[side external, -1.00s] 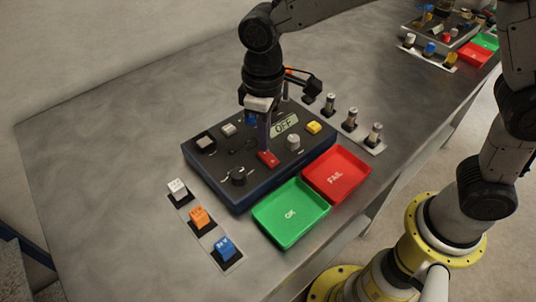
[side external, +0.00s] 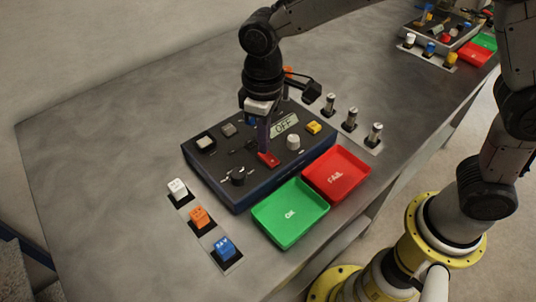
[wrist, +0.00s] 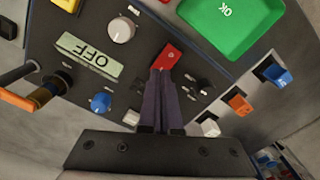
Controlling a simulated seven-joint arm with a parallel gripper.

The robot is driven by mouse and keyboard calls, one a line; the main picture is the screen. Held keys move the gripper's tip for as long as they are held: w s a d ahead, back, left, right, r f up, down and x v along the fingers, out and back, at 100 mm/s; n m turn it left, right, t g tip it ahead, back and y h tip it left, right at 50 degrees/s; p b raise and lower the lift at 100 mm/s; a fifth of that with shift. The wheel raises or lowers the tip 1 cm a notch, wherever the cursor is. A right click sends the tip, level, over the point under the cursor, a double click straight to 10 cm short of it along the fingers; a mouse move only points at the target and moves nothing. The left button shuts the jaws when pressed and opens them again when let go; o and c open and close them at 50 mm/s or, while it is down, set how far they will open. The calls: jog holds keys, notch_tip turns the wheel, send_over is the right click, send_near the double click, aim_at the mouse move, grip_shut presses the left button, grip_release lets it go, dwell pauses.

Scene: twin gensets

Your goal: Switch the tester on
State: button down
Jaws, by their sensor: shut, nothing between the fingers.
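The tester (side external: 215,178) is a dark box with a blue base on the metal bench. Its display (side external: 285,124) reads OFF, and the display also shows in the wrist view (wrist: 88,55). A red rocker switch (side external: 270,160) sits near the tester's front edge; it is also in the wrist view (wrist: 168,54). My gripper (side external: 264,151) is shut and empty, pointing down with its fingertips at the red switch. In the wrist view the fingertips (wrist: 162,74) overlap the switch's near edge. I cannot tell whether they press on it.
A green OK tray (side external: 265,214) and a red FAIL tray (side external: 360,166) stand in front of the tester. White, orange and blue blocks (side external: 224,247) sit in a strip at left. Metal cylinders (side external: 350,118) stand at right. Knobs and an orange-ended lead are close to my gripper.

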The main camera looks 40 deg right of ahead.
jog(key=shift+f, duration=0.65)
jog(key=shift+r, duration=3.55)
jog(key=s+d+r+m+t, duration=0.2)
jog(key=s+d+r, duration=0.1)
jog(key=d+r, duration=0.3)
jog(key=s+d+r+m+t, duration=0.1)
jog(key=s+d+r+m, duration=0.2)
jog(key=d, duration=0.5)
jog(key=s+d+f+t, duration=0.1)
jog(key=s+d+f, duration=0.1)
jog(key=s, duration=0.4)
jog(key=s+d+f+m+t, duration=0.1)
jog(key=s+d+f, duration=0.2)
jog(key=s, duration=0.4)
jog(key=shift+d+f+t, duration=0.2)
jog(key=shift+d+t, duration=0.1)
jog(key=shift+d, duration=0.3)
